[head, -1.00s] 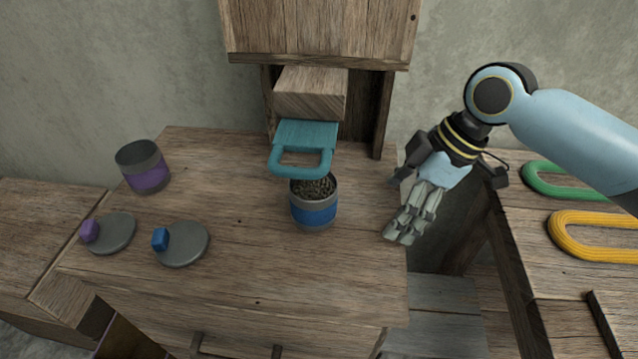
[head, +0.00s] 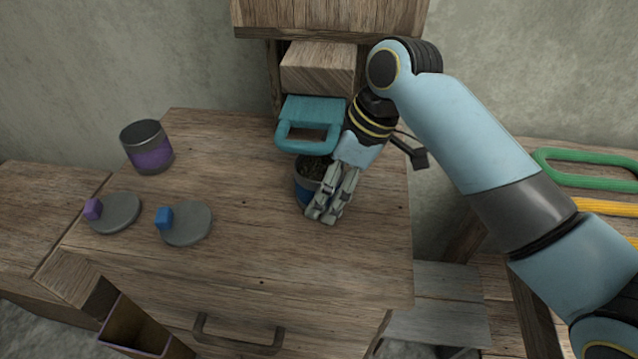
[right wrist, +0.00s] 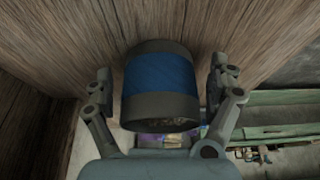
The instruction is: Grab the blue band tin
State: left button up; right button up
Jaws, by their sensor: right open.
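The blue band tin (head: 303,187) stands upright on the wooden bench top, open at the top with dark grainy contents. My right gripper (head: 322,213) partly covers its right side in the head view. In the right wrist view the tin (right wrist: 160,82) lies between the two open fingers of my right gripper (right wrist: 161,85), with a gap visible on each side. My left gripper is not in view.
A teal handled piece (head: 308,125) sits just behind the tin. A purple band tin (head: 148,148) stands at the left. Grey lids with a purple knob (head: 113,213) and a blue knob (head: 187,224) lie in front.

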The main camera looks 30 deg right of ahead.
jog(key=c, duration=1.3)
jog(key=shift+r, duration=0.15)
